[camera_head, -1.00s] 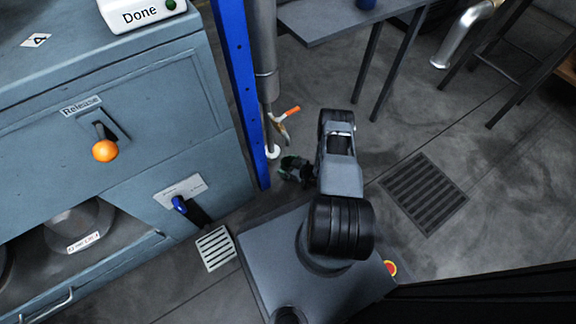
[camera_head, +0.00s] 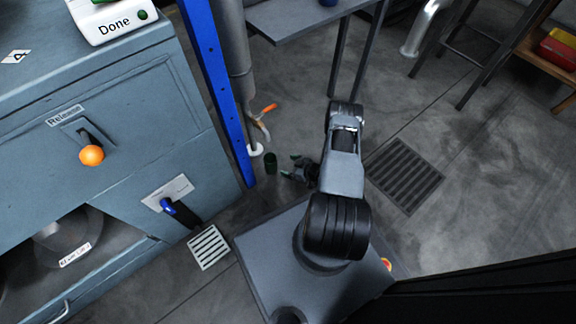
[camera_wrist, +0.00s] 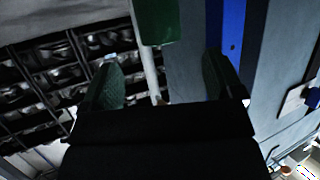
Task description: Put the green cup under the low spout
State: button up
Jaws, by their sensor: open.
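The green cup (camera_head: 270,162) stands upright, low beside the foot of the metal pipe. It also shows at the top edge of the wrist view (camera_wrist: 156,18), partly cut off. The low spout (camera_head: 264,130), with an orange handle (camera_head: 268,108), comes off the pipe just above the cup in the head view. I cannot tell whether the cup is squarely under its mouth. My gripper (camera_head: 291,166) is to the right of the cup, with a small gap between them. Its green-padded fingers are apart and empty in the wrist view (camera_wrist: 162,78), and the cup is beyond their tips.
A blue post (camera_head: 217,90) and the blue-grey press cabinet (camera_head: 130,110) stand left of the pipe. A grey table (camera_head: 300,22) is behind it. Floor drains lie at the right (camera_head: 405,173) and the lower left (camera_head: 209,246). The floor on the right is mostly clear.

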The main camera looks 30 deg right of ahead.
jog(key=w+d+r+g+h, duration=0.1)
jog(key=w+d+r+h, duration=0.2)
jog(key=w+r, duration=0.35)
jog(key=w+d+r+g+h, duration=0.1)
jog(key=w+d+r+h, duration=0.25)
jog(key=r, duration=0.55)
notch_tip(320, 180, up, 15)
jog(key=a+m+g+h, duration=0.2)
jog(key=m, duration=0.1)
jog(key=s+a+r+m+g+h, duration=0.1)
jog(key=s+a+r, duration=0.2)
jog(key=s+r, duration=0.15)
jog(key=s+a+r+m+g, duration=0.1)
jog(key=s+a+r, duration=0.25)
jog(key=r, duration=0.25)
jog(key=s+a+r+g+y, duration=0.1)
jog(key=s+a+r, duration=0.2)
jog(key=s, duration=0.4)
jog(key=s+a+r+m+g+y, duration=0.1)
jog(key=s+a+r, duration=0.2)
jog(key=s+a, duration=0.3)
jog(key=s, duration=0.2)
jog(key=shift+s+r+m+g, duration=0.15)
jog(key=shift+s+m+g, duration=0.15)
jog(key=shift+r, duration=0.1)
